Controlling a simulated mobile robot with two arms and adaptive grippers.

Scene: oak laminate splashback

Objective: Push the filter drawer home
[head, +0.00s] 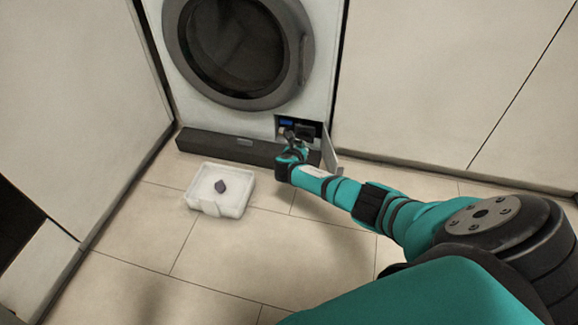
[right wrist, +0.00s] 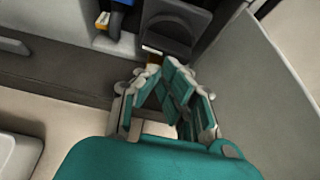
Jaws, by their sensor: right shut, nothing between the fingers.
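The filter drawer (right wrist: 180,28) is a dark grey block in the open compartment at the lower right of the washing machine (head: 312,90). It shows small in the head view (head: 306,130), partly behind my gripper. How far it stands out is hard to tell. My right gripper (head: 293,139) is shut and empty, pointing at the compartment. In the right wrist view its fingertips (right wrist: 163,66) meet just below the drawer's front. I cannot tell whether they touch it. My left gripper is not in view.
The compartment's pale flap (head: 330,153) stands open on the right, close to my gripper. A blue part (right wrist: 114,20) sits left of the drawer. A dark plinth (head: 222,146) runs below the machine. A white tray (head: 233,205) holding a dark lump (head: 221,186) lies on the tiled floor.

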